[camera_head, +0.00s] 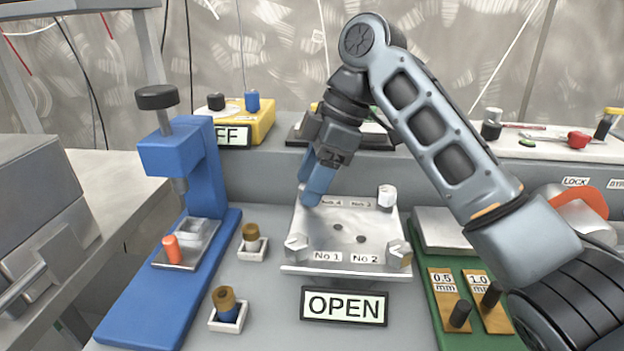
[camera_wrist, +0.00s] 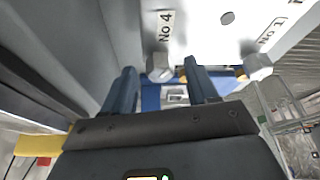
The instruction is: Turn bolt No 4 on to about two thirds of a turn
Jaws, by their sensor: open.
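A pale metal plate (camera_head: 350,222) carries hex-head bolts at its corners and labels No 1 to No 4. My gripper (camera_head: 309,194) points down at the back left corner, by the No 4 label, and its blue fingers hide that bolt in the head view. In the wrist view, the bolt No 4 (camera_wrist: 160,70) shows beside its label, in the gap between the fingertips of my open gripper (camera_wrist: 159,68). Whether either finger touches it I cannot tell. Bolt No 1 (camera_head: 296,246) is at the front left, bolt No 2 (camera_head: 399,253) front right, bolt No 3 (camera_head: 387,195) back right.
An OPEN sign (camera_head: 344,306) stands before the plate. A blue press (camera_head: 185,160) is on the left, with two small holders (camera_head: 252,252) between. A green board (camera_head: 447,310) with 0.5 mm and 1.0 mm gauges lies right. A yellow box (camera_head: 262,118) sits behind.

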